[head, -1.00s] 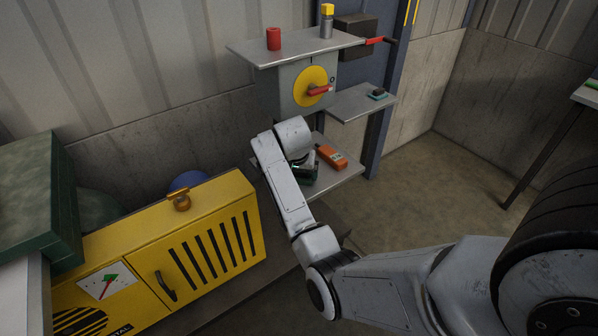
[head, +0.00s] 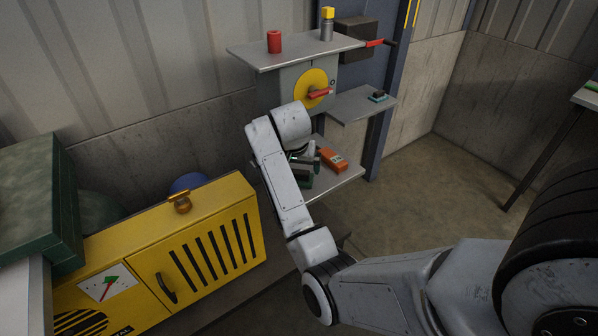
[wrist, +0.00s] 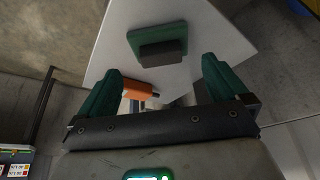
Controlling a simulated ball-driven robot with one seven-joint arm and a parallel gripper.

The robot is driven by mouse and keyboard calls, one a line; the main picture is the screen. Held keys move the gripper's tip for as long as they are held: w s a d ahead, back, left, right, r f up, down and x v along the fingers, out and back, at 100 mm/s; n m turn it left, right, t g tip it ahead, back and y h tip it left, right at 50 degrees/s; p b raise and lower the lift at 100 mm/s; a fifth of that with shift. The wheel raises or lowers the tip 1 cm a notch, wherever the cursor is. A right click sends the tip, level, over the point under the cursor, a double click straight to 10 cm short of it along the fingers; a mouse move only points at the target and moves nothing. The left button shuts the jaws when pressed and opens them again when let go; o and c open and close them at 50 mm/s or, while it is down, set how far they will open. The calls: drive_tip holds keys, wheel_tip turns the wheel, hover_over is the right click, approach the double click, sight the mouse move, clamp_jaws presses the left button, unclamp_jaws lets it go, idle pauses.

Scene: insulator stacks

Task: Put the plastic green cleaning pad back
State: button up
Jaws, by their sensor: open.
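The green cleaning pad (wrist: 157,37), with a dark grey block on its face, lies on a light grey shelf (wrist: 215,28) in the wrist view. My gripper (wrist: 161,68) is open, with its two green fingers spread wide. The pad is ahead of the fingertips, between their lines, and no finger touches it. In the head view my arm partly covers the lower shelf (head: 338,183). Small dark green shapes show beside the arm there; I cannot tell pad from fingers. A similar teal pad (head: 378,97) with a dark top lies on the right middle shelf.
An orange device (head: 333,160) lies on the lower shelf; it also shows between my fingers in the wrist view (wrist: 139,88). A red cylinder (head: 274,41) and a yellow-topped bottle (head: 327,24) stand on the top shelf. A yellow cabinet (head: 160,255) stands at left.

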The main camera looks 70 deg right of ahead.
drive_tip(key=v, duration=0.6)
drive_tip(key=s+a+f+n+y, duration=0.1)
drive_tip(key=s+a+f+n, duration=0.1)
drive_tip(key=a+f+n, duration=0.35)
drive_tip(key=s+a+f+n, duration=0.2)
drive_tip(key=a+f, duration=0.4)
drive_tip(key=a, duration=0.3)
drive_tip(key=s+a+f+n+y, duration=0.1)
drive_tip(key=s+a+f+n, duration=0.1)
drive_tip(key=s+a+n, duration=0.2)
drive_tip(key=s+a+f+n+y, duration=0.2)
drive_tip(key=s+a, duration=0.6)
drive_tip(key=a, duration=0.4)
drive_tip(key=shift+s+f+n, duration=0.2)
drive_tip(key=shift+f+n, duration=0.35)
drive_tip(key=shift+n, duration=0.3)
drive_tip(key=shift+a, duration=0.15)
drive_tip(key=shift+c, duration=0.5)
